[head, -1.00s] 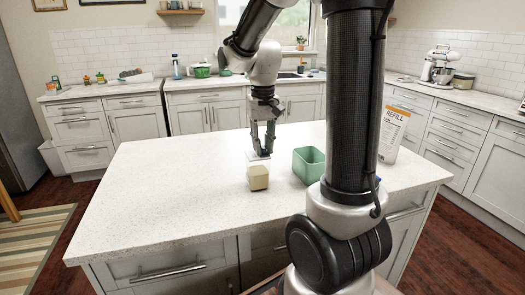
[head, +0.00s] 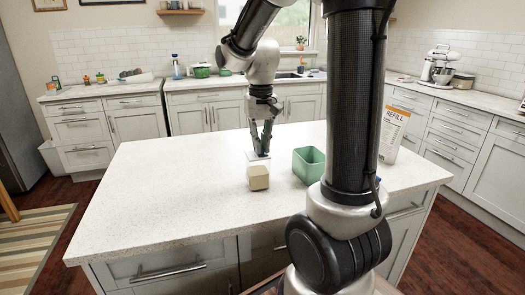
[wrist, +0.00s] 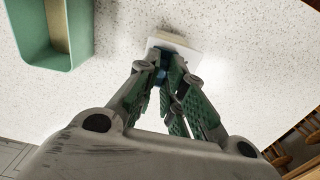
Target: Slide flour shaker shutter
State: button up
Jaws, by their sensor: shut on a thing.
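The flour shaker (head: 258,180) stands upright on the island, a clear square container with cream flour in its lower part. Its white square top also shows in the wrist view (wrist: 180,42). My gripper (head: 261,154) points down at the top of the shaker. In the wrist view my gripper (wrist: 164,70) has its fingertips together at the near edge of the white top, shut on a small part there, which I take to be the shutter. The fingers hide that part, so I cannot tell how far the shutter is open.
A green open bin (head: 308,167) stands just right of the shaker; it also shows in the wrist view (wrist: 83,35). A white bag marked REFILL (head: 393,130) stands farther right, partly behind my arm. The island top (head: 160,185) is clear to the left.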

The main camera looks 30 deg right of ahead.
aim_at(252, 155)
jog(key=shift+w+a, duration=0.1)
jog(key=shift+a, duration=0.15)
jog(key=shift+w+a, duration=0.2)
jog(key=shift+a, duration=0.45)
jog(key=shift+w+a, duration=0.1)
jog(key=shift+a, duration=0.35)
jog(key=o, duration=0.4)
jog(key=shift+o, duration=0.2)
notch_tip(252, 155, up, 7)
dwell(0.5)
dwell(0.4)
